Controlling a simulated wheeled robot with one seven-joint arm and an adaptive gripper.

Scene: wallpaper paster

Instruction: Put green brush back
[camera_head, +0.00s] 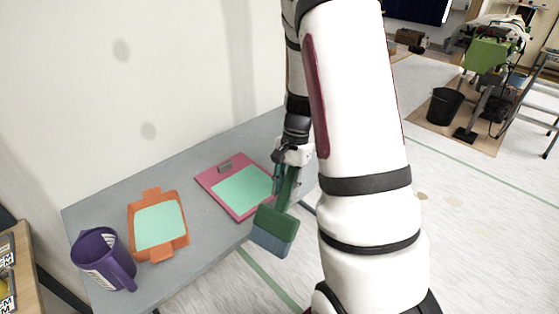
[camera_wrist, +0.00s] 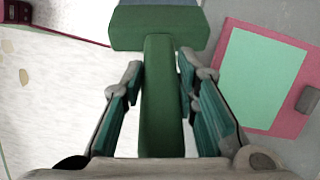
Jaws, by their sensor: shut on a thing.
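The green brush (camera_head: 278,221) has a green handle, a green head and blue-grey bristles. My gripper (camera_head: 285,178) is shut on its handle and holds it at the front edge of the grey table, head downward, in the head view. In the wrist view the green brush (camera_wrist: 161,90) runs up between the two teal-padded fingers of my gripper (camera_wrist: 160,85), its head at the top. A pink clipboard (camera_head: 207,179) with a mint-green sheet lies on the table beside the brush; it also shows at the right of the wrist view (camera_wrist: 288,124). My arm hides the table's right end.
The grey table (camera_head: 105,197) stands against a pale wall. An orange tray-like board (camera_head: 183,240) with a mint sheet and a purple jug (camera_head: 101,257) are on its left part. A wooden surface (camera_head: 27,270) is at far left. Open floor lies right; a black bin (camera_head: 444,106) stands farther back.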

